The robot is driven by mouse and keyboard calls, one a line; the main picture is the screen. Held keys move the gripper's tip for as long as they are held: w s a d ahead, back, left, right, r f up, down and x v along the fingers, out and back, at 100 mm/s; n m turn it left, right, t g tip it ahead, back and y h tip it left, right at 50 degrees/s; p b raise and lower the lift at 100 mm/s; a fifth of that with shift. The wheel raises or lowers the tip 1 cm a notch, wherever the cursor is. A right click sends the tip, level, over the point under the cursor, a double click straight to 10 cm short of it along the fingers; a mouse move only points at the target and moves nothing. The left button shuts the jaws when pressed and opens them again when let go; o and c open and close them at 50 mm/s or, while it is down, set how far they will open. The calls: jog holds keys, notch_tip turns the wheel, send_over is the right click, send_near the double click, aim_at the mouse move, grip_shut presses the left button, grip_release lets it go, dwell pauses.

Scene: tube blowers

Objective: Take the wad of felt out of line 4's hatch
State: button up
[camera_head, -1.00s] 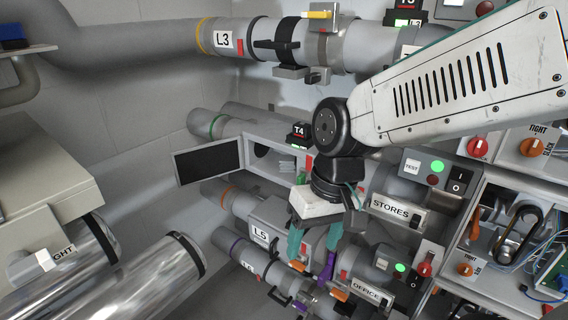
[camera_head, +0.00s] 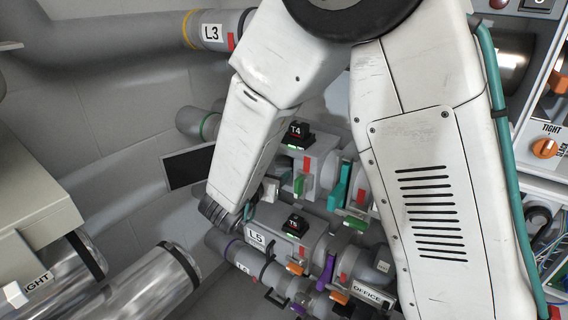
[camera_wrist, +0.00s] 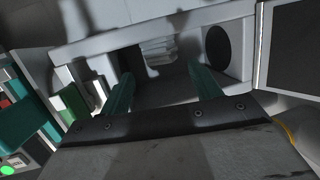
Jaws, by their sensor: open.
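In the wrist view my gripper (camera_wrist: 162,92) is open, its two green fingers apart and empty, pointing into the open hatch (camera_wrist: 125,42) of a line. In that opening a pale, layered wad (camera_wrist: 158,50) sits beyond the fingertips, at the back between them. The hatch door (camera_wrist: 293,48) stands open at the right with a dark inner face. In the head view the T4 unit (camera_head: 297,131) shows on line 4, and the dark door panel (camera_head: 187,167) shows left of my arm. My arm hides the hatch opening and most of my gripper there.
Inside the hatch a dark round pipe mouth (camera_wrist: 217,47) is at the right. Green handles (camera_head: 340,186) stand just right of my forearm.

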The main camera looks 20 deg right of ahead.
aim_at(281, 160)
jog(key=shift+h, duration=0.3)
jog(key=x, duration=0.5)
jog(key=r+x, duration=0.1)
jog(key=x, duration=0.1)
jog(key=shift+w, duration=0.45)
jog(key=shift+c, duration=0.3)
jog(key=c, duration=0.6)
